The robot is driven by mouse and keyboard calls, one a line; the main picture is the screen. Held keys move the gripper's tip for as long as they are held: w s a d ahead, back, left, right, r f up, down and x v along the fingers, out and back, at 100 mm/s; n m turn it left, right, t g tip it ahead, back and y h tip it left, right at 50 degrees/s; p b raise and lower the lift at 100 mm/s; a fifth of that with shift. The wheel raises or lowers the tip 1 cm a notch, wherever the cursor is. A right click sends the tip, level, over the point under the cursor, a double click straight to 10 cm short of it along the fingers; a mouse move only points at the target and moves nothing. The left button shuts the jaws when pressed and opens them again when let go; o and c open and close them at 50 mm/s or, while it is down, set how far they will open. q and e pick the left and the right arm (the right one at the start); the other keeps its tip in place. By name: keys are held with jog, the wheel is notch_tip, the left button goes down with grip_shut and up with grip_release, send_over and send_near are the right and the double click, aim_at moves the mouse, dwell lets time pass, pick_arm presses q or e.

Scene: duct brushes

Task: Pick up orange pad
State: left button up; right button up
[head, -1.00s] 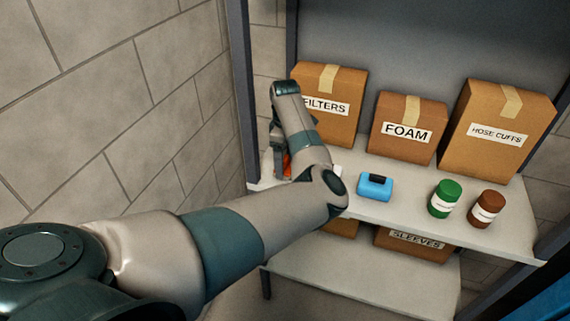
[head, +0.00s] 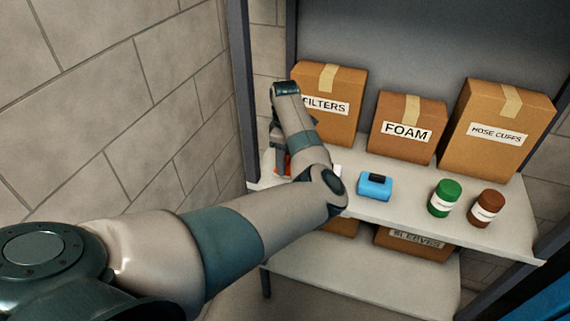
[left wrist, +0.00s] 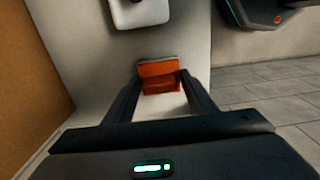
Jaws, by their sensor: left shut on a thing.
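The orange pad (left wrist: 159,78) sits between the two fingers of my left gripper (left wrist: 160,84) in the left wrist view. The fingers are shut on it, one on each side, over the pale shelf. In the head view only a small part of the orange pad (head: 282,163) shows, beside my left gripper (head: 281,158) at the left end of the upper shelf. My arm hides the rest of it. I cannot tell whether the pad touches the shelf. My right gripper is not in view.
The upper shelf (head: 400,205) holds a blue case (head: 375,187), a green-lidded jar (head: 445,198) and a brown jar (head: 487,207). Boxes marked FILTERS (head: 342,85), FOAM (head: 407,112) and HOSE CUFFS (head: 497,150) stand behind. A shelf post (head: 241,80) is close left of my gripper.

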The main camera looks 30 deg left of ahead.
pick_arm(q)
jog(key=shift+r+b, duration=0.5)
jog(key=shift+r, duration=0.05)
notch_tip(320, 180, up, 2)
jog(key=shift+w+r+b, duration=0.1)
jog(key=shift+b, duration=0.65)
jog(key=d+r+b, duration=0.5)
jog(key=d+r, duration=0.2)
jog(key=d, duration=0.4)
jog(key=shift+w+d+r, duration=0.25)
jog(key=shift+d+r, duration=0.1)
jog(key=shift+r, duration=0.05)
jog(key=o, duration=0.5)
jog(key=shift+c, duration=0.2)
jog(key=c, duration=0.3)
jog(key=shift+f, duration=0.1)
jog(key=shift+c, duration=0.2)
